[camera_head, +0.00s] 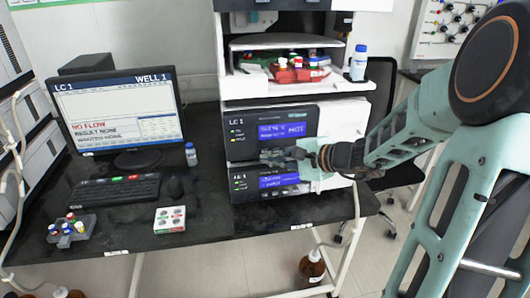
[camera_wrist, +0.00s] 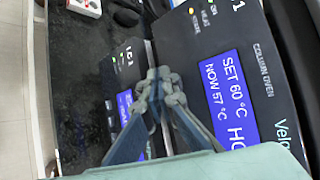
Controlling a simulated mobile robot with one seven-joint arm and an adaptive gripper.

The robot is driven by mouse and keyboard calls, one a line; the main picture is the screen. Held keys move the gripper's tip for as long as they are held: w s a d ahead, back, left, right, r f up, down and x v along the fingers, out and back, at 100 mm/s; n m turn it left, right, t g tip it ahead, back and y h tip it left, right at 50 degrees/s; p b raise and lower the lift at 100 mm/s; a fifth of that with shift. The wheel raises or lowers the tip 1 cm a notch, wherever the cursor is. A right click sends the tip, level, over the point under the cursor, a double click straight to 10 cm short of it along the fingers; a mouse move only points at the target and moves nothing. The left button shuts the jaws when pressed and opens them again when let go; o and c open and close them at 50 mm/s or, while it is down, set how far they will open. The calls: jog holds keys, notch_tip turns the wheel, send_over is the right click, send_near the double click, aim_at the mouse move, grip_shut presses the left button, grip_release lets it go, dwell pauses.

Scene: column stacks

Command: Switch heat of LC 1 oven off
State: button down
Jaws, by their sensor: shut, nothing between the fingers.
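The LC 1 column oven is the dark front panel (camera_head: 298,121) on the white stack in the head view. In the wrist view its panel (camera_wrist: 268,85) carries the label COLUMN OVEN and a blue display (camera_wrist: 229,98) reading SET 60 °C, NOW 57 °C, with a further word cut off. Small marks near the top edge of that panel include a yellow light (camera_wrist: 195,22) and a green one. My gripper (camera_head: 283,155) is in front of the oven's lower edge. In the wrist view its fingertips (camera_wrist: 160,82) are together and empty, between the oven panel and the module below.
A lower LC 1 module (camera_head: 265,182) with a blue display sits under the oven. A monitor (camera_head: 117,110) showing NO FLOW, a keyboard (camera_head: 115,190), a mouse, a small bottle (camera_head: 191,154) and a vial rack (camera_head: 70,231) stand on the black bench. Another bottle (camera_head: 359,62) stands above the oven.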

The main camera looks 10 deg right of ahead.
jog(key=shift+s+b, duration=0.45)
jog(key=shift+s, duration=2.05)
